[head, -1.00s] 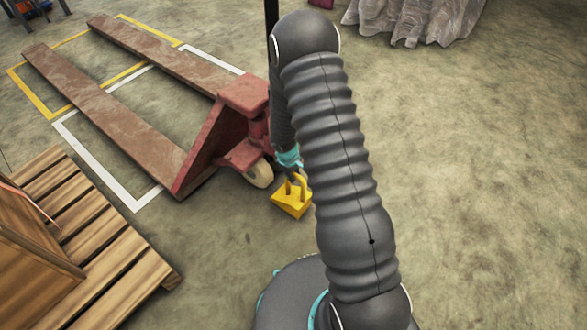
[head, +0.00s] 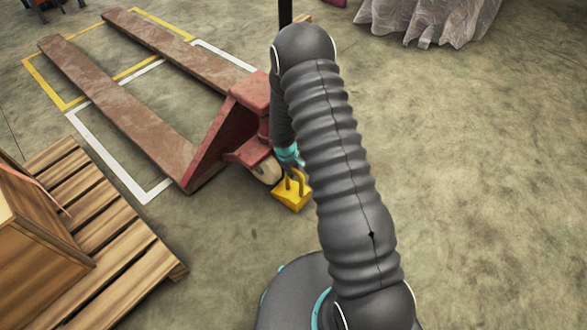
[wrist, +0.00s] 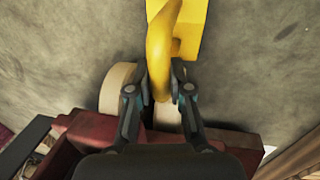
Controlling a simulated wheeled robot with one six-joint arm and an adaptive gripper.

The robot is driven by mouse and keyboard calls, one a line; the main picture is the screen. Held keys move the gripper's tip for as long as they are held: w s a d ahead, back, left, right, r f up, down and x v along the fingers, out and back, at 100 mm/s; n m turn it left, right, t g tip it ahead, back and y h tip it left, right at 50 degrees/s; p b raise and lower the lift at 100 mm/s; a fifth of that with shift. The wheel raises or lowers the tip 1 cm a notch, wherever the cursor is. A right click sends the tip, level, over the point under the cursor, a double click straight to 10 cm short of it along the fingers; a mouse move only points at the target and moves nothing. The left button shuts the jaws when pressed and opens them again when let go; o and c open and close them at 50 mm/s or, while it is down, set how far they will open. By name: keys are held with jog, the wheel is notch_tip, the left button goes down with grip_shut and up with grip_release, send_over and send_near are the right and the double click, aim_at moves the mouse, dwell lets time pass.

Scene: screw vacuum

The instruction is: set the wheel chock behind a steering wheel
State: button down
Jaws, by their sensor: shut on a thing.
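The yellow wheel chock (head: 291,196) is right beside a pale steering wheel (head: 267,171) of the red pallet truck (head: 210,145) in the head view. I cannot tell whether they touch or whether the chock rests on the floor. My gripper (head: 293,174) points down, shut on the chock's handle. In the wrist view the chock (wrist: 185,30) is at the top and my gripper (wrist: 160,90) has a finger on each side of its looped handle. Two pale wheels lie below it; the left wheel (wrist: 114,88) shows clearly, the other is partly hidden by handle and fingers.
A wooden pallet (head: 120,255) with a wooden crate (head: 35,250) stands at the lower left. The truck's forks (head: 110,100) reach to the upper left over painted floor lines. A plastic-wrapped load (head: 415,18) is at the top. The floor on the right is clear.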

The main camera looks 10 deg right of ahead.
jog(key=shift+f, duration=0.1)
jog(key=c, duration=1.1)
grip_release()
